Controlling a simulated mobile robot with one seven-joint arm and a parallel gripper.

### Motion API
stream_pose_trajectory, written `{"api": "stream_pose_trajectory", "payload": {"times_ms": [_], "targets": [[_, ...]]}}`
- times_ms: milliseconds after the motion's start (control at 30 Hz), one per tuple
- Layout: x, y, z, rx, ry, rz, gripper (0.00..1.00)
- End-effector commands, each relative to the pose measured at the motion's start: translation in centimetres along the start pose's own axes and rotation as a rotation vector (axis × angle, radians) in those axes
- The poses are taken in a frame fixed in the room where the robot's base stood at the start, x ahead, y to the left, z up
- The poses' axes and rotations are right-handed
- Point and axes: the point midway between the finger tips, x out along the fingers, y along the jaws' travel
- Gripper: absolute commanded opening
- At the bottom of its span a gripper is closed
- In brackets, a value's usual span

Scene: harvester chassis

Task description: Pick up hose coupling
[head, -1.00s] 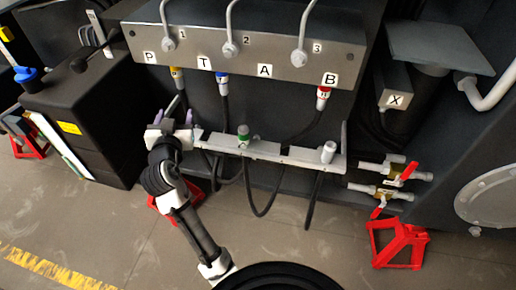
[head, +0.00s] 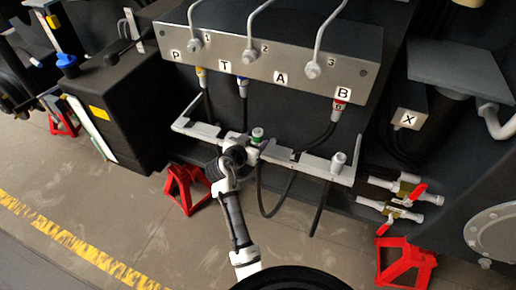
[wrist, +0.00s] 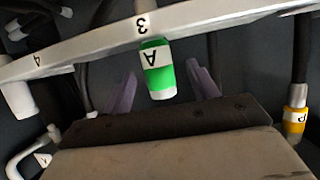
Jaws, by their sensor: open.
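A hose coupling with a green band and a white label A (wrist: 158,70) hangs in the rack bar (wrist: 95,50) at the mark 3 in the wrist view. My gripper (wrist: 163,88) is open, with one purple finger on each side of the green coupling in the picture. I see no clear contact, and the depth between fingers and coupling is hard to judge. In the head view my gripper (head: 242,142) is at the rack beside the coupling, its fingers mostly hidden.
A white coupling (head: 338,160) sits at the rack's right end. The steel valve block (head: 270,50) overhangs the rack, with yellow (head: 201,77), blue (head: 243,80) and red (head: 340,104) couplings below it. Dark hoses hang around the rack. A red stand (head: 185,188) is below.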

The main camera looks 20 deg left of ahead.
Motion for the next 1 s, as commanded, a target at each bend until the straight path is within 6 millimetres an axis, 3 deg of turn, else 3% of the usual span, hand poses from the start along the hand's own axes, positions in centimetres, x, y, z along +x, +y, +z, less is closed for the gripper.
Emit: {"api": "stream_pose_trajectory", "payload": {"times_ms": [167,500,800,1000], "targets": [[1.0,0.1,0.0,0.000,-0.001,0.000,0.59],[5.2,0.2,0.3,0.001,0.000,0.000,0.59],[5.7,0.2,0.6,0.001,0.000,-0.002,0.59],[5.7,0.2,0.6,0.001,0.000,-0.002,0.36]]}}
